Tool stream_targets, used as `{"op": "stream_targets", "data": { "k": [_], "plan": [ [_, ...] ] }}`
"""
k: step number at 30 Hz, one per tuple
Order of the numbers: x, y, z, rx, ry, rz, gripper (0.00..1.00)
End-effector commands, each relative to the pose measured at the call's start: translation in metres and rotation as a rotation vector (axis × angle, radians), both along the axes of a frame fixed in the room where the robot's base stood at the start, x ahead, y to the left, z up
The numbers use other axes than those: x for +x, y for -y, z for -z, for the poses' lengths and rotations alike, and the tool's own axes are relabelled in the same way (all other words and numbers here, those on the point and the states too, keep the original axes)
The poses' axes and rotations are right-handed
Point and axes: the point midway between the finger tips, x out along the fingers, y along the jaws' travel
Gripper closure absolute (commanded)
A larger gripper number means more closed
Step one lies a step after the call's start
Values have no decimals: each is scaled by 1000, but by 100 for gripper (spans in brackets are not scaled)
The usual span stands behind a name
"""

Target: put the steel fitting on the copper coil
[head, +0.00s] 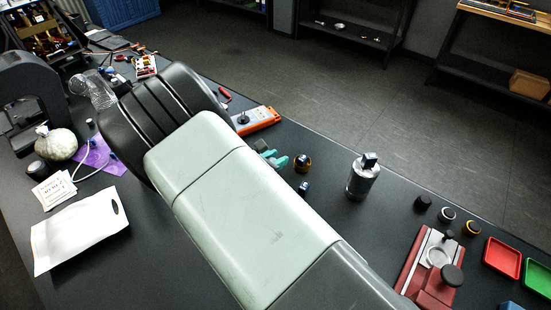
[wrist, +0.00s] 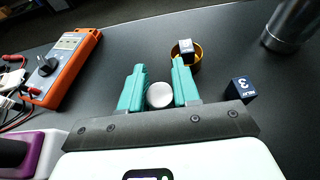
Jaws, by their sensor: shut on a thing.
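My gripper (wrist: 157,88) has teal fingers, shut on a round, pale, shiny piece that looks like the steel fitting (wrist: 160,95). In the head view the gripper (head: 272,158) shows beyond my arm, and the piece in it cannot be made out. A copper-coloured ring, which looks like the copper coil (wrist: 197,62), lies on the bench just beyond the right fingertip. It also shows in the head view (head: 307,166), right of the fingers. A small dark cube with a pale marked face (wrist: 186,46) sits in or on the ring. The fitting is apart from the ring.
A dark blue cube marked 3 (wrist: 240,88) lies right of the gripper. A steel cylinder (head: 362,180) stands farther right. An orange meter (wrist: 65,66) lies to the left. A red fixture (head: 430,262) and small rings are at the right. Bench between ring and cylinder is clear.

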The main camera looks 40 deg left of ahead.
Motion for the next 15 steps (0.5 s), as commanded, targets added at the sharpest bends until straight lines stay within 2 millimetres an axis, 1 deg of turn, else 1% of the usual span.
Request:
{"op": "stream_targets", "data": {
  "k": [2,3,7,15],
  "plan": [
    [0,0,3,0,0,0,100],
    [0,0,2,0,0,0,63],
    [0,0,2,0,0,0,43],
    [0,0,1,0,0,0,43]
  ]
}}
